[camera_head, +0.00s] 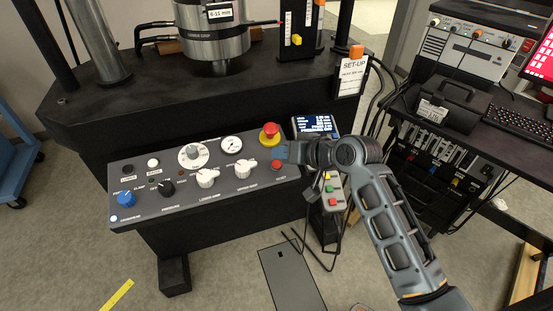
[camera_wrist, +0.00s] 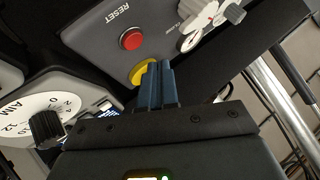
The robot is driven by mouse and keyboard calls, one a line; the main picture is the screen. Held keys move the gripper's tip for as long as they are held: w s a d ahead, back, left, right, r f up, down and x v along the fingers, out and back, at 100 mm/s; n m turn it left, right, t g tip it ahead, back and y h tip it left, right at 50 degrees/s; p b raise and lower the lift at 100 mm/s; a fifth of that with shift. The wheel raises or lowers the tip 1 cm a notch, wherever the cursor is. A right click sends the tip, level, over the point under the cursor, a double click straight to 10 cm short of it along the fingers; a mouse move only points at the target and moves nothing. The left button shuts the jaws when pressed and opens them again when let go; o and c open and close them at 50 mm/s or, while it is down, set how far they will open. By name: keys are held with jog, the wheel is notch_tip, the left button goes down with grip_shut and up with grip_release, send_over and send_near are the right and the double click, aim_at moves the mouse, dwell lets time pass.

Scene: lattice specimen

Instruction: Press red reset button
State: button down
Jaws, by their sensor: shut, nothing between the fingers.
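The small red reset button (camera_head: 277,164) sits near the right end of the grey control panel (camera_head: 150,185). In the wrist view the round red button (camera_wrist: 131,39) stands clear beside the printed word RESET. My gripper (camera_head: 284,152) is over the panel's right end, close to this button. In the wrist view my gripper (camera_wrist: 159,66) has its two fingers together and empty. The fingertips are apart from the reset button in the picture, overlapping a yellow disc (camera_wrist: 141,74). Whether they touch the panel cannot be told.
A larger red mushroom button (camera_head: 270,129) on a yellow base is just above the reset button. White knobs (camera_head: 206,178) and a gauge (camera_head: 232,144) lie left. A small display (camera_head: 315,125) is behind my wrist. A pendant with coloured buttons (camera_head: 331,190) hangs below my arm.

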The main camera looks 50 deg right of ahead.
jog(key=r+p, duration=0.2)
jog(key=r, duration=0.1)
jog(key=shift+s+a, duration=0.2)
jog(key=shift+s, duration=0.15)
dwell(2.2)
